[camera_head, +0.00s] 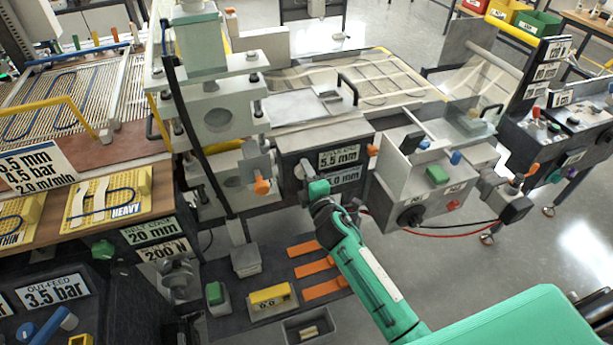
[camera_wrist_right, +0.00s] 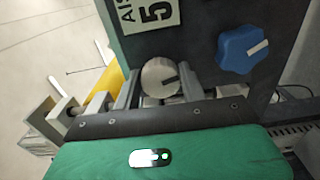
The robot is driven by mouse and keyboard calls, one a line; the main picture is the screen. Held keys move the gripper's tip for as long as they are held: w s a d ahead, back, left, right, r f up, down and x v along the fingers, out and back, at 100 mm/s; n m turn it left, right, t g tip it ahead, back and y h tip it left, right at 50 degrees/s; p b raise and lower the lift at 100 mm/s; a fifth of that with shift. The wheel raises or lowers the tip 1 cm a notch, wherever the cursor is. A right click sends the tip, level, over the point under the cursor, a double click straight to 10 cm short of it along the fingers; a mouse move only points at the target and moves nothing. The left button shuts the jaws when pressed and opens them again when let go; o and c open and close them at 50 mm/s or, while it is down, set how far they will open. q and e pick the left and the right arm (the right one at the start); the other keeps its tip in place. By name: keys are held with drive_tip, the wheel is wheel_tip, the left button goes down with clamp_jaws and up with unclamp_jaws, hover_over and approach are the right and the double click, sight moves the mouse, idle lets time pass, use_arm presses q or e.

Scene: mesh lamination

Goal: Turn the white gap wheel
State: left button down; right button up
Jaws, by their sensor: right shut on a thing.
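The white gap wheel (camera_wrist_right: 160,76) is a round, pale knob with a dark mark, on the dark front panel of the machine in the right wrist view. My right gripper (camera_wrist_right: 160,90) has one finger on each side of it and is shut on it. In the head view my green right arm reaches up to the panel below the 5.5 mm sign (camera_head: 340,158), with the right gripper (camera_head: 306,176) at the panel's left part. The wheel is mostly hidden there by the gripper. My left gripper is not in view.
A blue knob (camera_wrist_right: 243,48) with a white mark is right of the wheel in the wrist view. An orange handle (camera_head: 262,186) sits left of my right gripper. A grey box with a green button (camera_head: 437,174) stands to the right, and orange strips (camera_head: 316,268) lie below.

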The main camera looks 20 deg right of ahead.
drive_tip(key=shift+f+m, duration=0.1)
drive_tip(key=shift+m, duration=0.7)
drive_tip(key=o, duration=1)
drive_tip(key=shift+c, duration=0.2)
drive_tip(key=shift+s, duration=0.1)
drive_tip(key=s+b, duration=0.3)
drive_tip(key=s, duration=1)
drive_tip(key=shift+s+d, duration=0.25)
drive_tip(key=shift+s, duration=0.1)
